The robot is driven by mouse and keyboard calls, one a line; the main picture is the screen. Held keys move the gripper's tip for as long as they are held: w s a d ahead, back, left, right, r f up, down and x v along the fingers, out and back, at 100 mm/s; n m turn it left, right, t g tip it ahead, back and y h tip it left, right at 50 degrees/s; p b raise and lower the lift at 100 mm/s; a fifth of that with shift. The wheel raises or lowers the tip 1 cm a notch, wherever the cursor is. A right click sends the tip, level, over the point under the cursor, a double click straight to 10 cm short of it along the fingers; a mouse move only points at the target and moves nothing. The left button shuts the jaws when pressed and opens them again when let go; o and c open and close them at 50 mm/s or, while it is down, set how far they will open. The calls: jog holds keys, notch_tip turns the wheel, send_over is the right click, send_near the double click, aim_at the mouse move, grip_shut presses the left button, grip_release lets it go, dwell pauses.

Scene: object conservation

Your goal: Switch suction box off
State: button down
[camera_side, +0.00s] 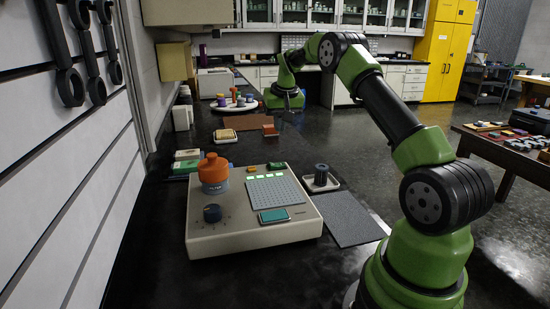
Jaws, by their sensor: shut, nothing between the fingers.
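The suction box (235,236) is a beige, slanted box on the dark bench, in the lower middle of the side view.
A white panelled wall (70,150) bounds the left.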

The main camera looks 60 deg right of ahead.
send_near(279, 164)
jog(key=w+f, duration=0.1)
jog(key=f, duration=0.2)
jog(key=w+f, duration=0.1)
jog(key=f, duration=0.1)
jog(key=shift+w+f, duration=0.15)
jog(key=shift+w, duration=0.15)
jog(key=shift+f, duration=0.7)
jog(key=shift+w, duration=0.1)
jog(key=shift+f, duration=0.25)
jog(key=shift+s+d+r, duration=0.2)
jog(key=shift+s+d, duration=0.3)
jog(key=shift+s, duration=0.05)
jog(key=shift+r, duration=0.1)
